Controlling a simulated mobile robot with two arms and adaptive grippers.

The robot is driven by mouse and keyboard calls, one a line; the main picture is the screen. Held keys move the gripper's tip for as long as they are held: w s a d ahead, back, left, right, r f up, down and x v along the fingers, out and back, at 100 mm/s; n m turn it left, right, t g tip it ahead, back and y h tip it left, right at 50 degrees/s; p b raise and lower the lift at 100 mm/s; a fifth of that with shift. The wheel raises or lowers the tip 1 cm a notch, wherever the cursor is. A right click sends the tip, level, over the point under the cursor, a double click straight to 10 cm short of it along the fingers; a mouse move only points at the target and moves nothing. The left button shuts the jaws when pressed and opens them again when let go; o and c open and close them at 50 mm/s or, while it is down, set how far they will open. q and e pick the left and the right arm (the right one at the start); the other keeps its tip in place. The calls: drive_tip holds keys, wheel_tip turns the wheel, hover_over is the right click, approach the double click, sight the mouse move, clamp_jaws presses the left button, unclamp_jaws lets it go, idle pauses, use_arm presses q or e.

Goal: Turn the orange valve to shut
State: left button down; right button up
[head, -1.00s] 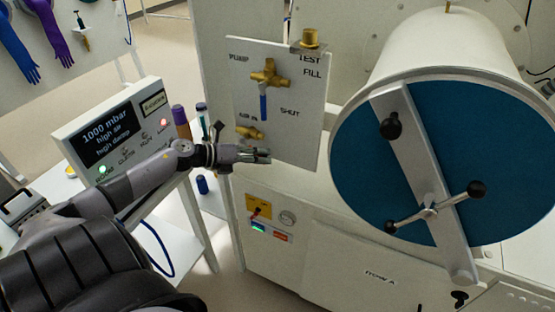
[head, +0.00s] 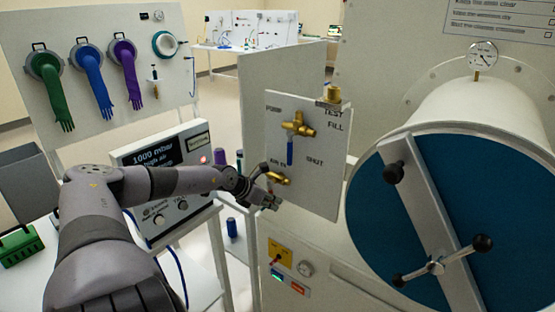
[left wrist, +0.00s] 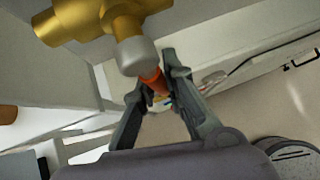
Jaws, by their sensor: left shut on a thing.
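The lower brass valve (head: 278,178) sits on the white panel (head: 325,185), under an AIR IN label and below left of a SHUT label. In the left wrist view its brass body (left wrist: 80,20) and grey hub (left wrist: 137,57) are close up, and its orange lever (left wrist: 154,82) sticks out from the hub. My left gripper (left wrist: 154,78) is shut on this orange lever, a finger on each side. In the head view the left gripper (head: 270,202) is just below the brass valve, and the orange lever is hidden there. My right gripper is not in view.
An upper brass valve with a blue lever (head: 290,150) hangs above on the same panel. The large round door (head: 400,260) with black-knobbed handles stands to the right. A display box (head: 160,153) reading 1000 mbar stands behind my left arm.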

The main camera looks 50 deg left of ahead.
use_arm(q)
drive_tip(key=shift+a+y, duration=0.25)
drive_tip(key=shift+y, duration=0.05)
idle(0.4)
drive_tip(key=c, duration=1.6)
unclamp_jaws()
drive_tip(key=shift+s, duration=0.1)
drive_tip(key=shift+c, duration=0.2)
drive_tip(key=shift+d+r+m, duration=0.15)
drive_tip(key=shift+r+m, duration=0.05)
drive_tip(key=shift+m, duration=0.1)
drive_tip(key=v, duration=1.1)
drive_tip(key=shift+s+r, duration=0.25)
drive_tip(key=shift+s, duration=0.05)
drive_tip(key=shift+w+f, duration=0.1)
